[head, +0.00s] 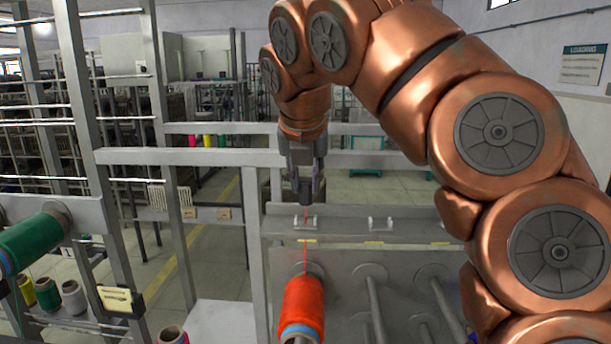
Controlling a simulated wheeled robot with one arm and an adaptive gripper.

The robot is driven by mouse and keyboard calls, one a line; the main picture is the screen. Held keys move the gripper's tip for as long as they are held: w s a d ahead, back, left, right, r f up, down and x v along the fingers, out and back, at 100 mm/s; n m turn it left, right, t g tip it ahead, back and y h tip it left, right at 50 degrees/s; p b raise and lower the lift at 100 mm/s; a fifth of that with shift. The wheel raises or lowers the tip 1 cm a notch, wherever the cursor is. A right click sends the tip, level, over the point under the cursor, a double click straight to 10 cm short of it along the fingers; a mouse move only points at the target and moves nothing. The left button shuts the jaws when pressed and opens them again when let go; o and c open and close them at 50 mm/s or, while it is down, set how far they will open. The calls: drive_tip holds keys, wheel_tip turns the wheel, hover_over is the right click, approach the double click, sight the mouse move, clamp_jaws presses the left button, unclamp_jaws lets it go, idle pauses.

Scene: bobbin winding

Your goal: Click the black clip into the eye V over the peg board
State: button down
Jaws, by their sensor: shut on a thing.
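My gripper (306,193) points down, shut on the small black clip (305,199), which is mostly hidden between the fingers. A red thread (305,258) runs from below the clip down to the red bobbin (303,304) on a peg. The gripper is above the left metal eye (300,223) on the rail; the thread passes in front of or through this eye, I cannot tell which. A second eye (380,224) stands to the right. Yellow labels lie below, too small to read, so I cannot tell which eye is V. The grey peg board (340,268) is below the rail.
Bare pegs (378,310) stick out right of the red bobbin. A green bobbin (33,243) is on the left frame, with several spools below it. Grey posts and crossbars (210,157) stand left of and behind the gripper. My arm covers the rail's right end.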

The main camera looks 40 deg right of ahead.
sight(305, 199)
drive_tip(key=shift+f+b, duration=0.3)
drive_tip(key=shift+f, duration=1.6)
drive_tip(key=c, duration=0.9)
unclamp_jaws()
